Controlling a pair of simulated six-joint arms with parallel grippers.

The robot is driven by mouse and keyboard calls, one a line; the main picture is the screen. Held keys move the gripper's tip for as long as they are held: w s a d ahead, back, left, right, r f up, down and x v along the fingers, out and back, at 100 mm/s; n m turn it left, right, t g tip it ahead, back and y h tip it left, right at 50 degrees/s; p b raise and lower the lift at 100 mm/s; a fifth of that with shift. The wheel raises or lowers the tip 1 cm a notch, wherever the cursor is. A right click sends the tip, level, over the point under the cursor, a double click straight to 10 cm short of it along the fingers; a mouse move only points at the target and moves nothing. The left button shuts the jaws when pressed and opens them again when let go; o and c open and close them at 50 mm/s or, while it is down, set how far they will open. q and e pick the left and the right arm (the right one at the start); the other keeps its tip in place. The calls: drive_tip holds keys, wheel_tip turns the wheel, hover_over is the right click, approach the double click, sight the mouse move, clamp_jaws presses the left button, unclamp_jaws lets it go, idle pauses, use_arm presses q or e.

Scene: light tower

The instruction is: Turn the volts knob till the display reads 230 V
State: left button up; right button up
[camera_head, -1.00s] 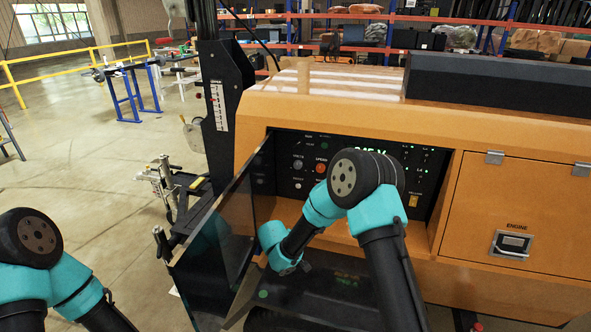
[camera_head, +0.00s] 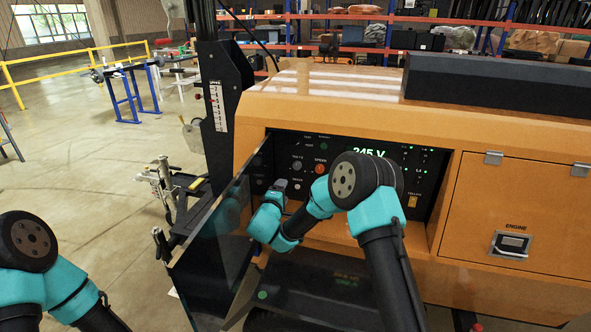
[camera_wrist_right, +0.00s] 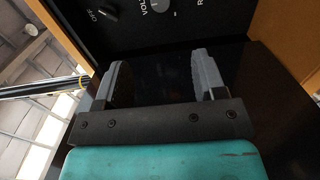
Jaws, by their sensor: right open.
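The volts knob (camera_head: 297,165) is a grey round knob on the black control panel, left of an orange-red knob. It also shows at the top of the right wrist view (camera_wrist_right: 160,5), partly cut off by the frame edge. The display (camera_head: 369,152) reads 245 V in green. My right gripper (camera_head: 280,186) is in front of the panel, below and left of the volts knob. In the right wrist view its two grey fingers (camera_wrist_right: 160,78) are apart with nothing between them, and the knob lies beyond them. My left gripper is out of the frame; only part of the left arm shows.
An open dark glass door (camera_head: 215,255) stands out to the left of the panel, close to my right gripper. The orange housing (camera_head: 350,112) frames the recess. Another knob marked OFF (camera_wrist_right: 105,14) sits left of the volts knob.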

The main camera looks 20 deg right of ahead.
sight(296, 167)
drive_tip(key=x, duration=1.7)
drive_tip(key=shift+w, duration=0.2)
drive_tip(key=shift+c, duration=0.4)
drive_tip(key=c, duration=0.8)
drive_tip(key=shift+c, duration=0.2)
